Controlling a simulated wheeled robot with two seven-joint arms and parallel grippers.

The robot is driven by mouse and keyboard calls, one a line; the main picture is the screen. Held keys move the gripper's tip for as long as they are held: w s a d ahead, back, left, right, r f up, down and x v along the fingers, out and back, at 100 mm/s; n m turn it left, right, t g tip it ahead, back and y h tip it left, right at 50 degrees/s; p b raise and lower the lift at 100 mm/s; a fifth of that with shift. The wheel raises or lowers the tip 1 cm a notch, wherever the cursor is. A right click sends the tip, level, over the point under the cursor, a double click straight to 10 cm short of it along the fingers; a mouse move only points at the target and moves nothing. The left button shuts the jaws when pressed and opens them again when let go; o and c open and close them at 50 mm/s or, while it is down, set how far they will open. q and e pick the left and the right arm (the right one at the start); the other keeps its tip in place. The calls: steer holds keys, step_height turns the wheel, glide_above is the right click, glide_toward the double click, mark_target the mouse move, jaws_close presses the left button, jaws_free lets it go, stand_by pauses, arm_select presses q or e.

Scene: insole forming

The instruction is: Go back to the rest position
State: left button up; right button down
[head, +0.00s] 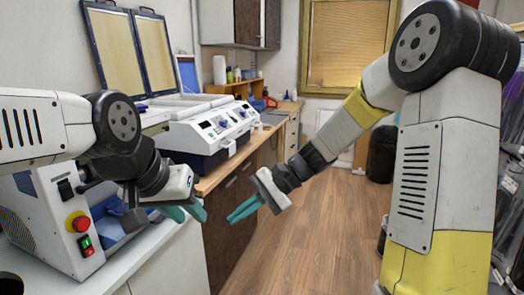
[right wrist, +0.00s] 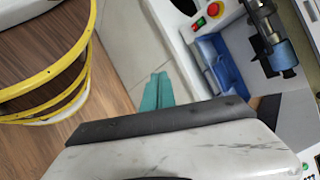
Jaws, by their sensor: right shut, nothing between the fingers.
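My right gripper (head: 232,217) hangs over the wooden floor in the middle of the head view, its teal fingers close together with nothing between them. In the right wrist view its fingers (right wrist: 158,92) lie side by side, shut and empty. My left gripper (head: 192,212) is at the left, in front of the white counter and close to the blue-sided machine. Its teal fingers are seen at an angle, so their gap is unclear. The two grippers are apart from each other.
A machine with a red button (head: 79,222) stands on the white counter (head: 170,262) at the left; it also shows in the right wrist view (right wrist: 209,64). A white two-panel press (head: 205,132) sits on the back counter. The wooden floor (head: 325,230) is clear.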

steer(key=s+d+r+n+t+h, duration=0.2)
steer(key=s+d+r, duration=0.1)
steer(key=d, duration=0.3)
steer(key=s+d+r+n+t+h, duration=0.2)
steer(key=s+d+r+t+h, duration=0.1)
steer(key=s+d, duration=0.2)
steer(key=s+d+r+n+t+h, duration=0.1)
steer(key=s+d+r+t+h, duration=0.2)
steer(key=d, duration=0.6)
steer(key=shift+s+n, duration=0.4)
steer(key=shift+s, duration=0.25)
